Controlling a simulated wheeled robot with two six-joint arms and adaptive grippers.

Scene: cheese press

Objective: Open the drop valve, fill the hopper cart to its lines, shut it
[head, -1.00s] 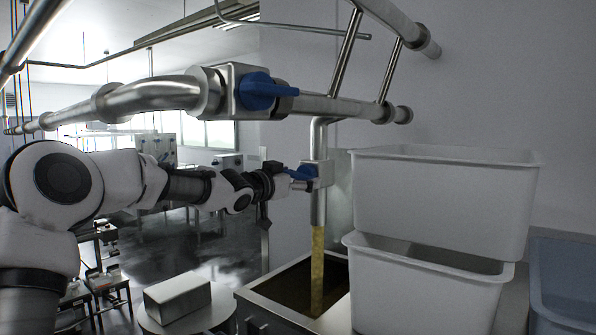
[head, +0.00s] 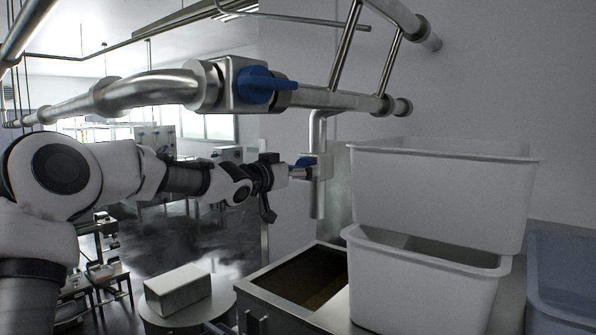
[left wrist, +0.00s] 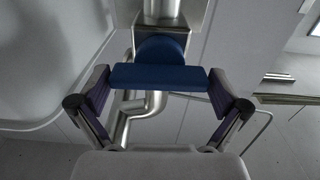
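The drop valve (head: 317,167) sits on the vertical drop pipe (head: 318,205), with its blue handle (head: 303,163) on the left side. My left gripper (head: 296,172) is at this handle. In the left wrist view the blue handle (left wrist: 160,77) spans the gap between the fingers of my left gripper (left wrist: 160,82), which meet both its ends. No stream shows below the pipe mouth. The hopper cart (head: 290,306) stands under it, with dark brown-gold contents inside. Its fill lines cannot be made out. My right gripper is not in view.
Two stacked white tubs (head: 440,195) stand close right of the pipe, hiding part of the cart. A blue tub (head: 562,280) is at far right. A larger pipe with another blue valve handle (head: 262,85) runs above my left arm. A pale block (head: 178,290) lies on a round stand.

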